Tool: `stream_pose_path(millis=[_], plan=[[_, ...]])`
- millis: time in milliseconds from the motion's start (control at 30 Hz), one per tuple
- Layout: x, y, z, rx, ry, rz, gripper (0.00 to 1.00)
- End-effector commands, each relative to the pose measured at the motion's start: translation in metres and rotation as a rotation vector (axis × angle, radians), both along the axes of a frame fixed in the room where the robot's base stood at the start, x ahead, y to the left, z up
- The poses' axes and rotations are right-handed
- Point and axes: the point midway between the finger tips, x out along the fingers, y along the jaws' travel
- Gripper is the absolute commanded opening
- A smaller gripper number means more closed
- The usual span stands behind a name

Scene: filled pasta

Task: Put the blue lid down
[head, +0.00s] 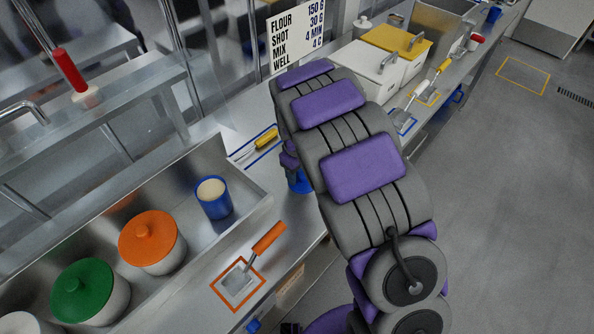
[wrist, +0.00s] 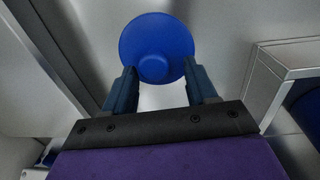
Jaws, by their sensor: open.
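The blue lid (wrist: 157,28) is round with a central knob and shows in the wrist view just beyond my gripper (wrist: 161,80). The two dark fingers stand apart on either side of the knob, with gaps, so my gripper is open. The lid appears to rest on the grey metal surface, though its underside is hidden. In the head view, a blue patch (head: 300,183) at the counter's front edge, below my wrist, looks like the lid; my arm hides most of that spot. A blue canister (head: 213,198) stands uncovered, with pale contents showing.
Canisters with an orange lid (head: 152,238) and a green lid (head: 84,288) stand left in the metal trough. An orange-handled scoop (head: 254,259) lies on an orange-outlined square. A yellow-handled tool (head: 266,139) lies behind my arm. White bins (head: 364,68) stand farther back.

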Motion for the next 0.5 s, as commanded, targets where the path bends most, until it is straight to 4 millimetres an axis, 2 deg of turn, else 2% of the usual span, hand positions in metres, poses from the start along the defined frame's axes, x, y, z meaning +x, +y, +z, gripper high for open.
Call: stream_pose_path(millis=[167,500], plan=[[0.0,0.002,0.019,-0.001,-0.004,0.0,0.57],[-0.002,0.007,0.085,-0.002,-0.004,0.0,0.57]])
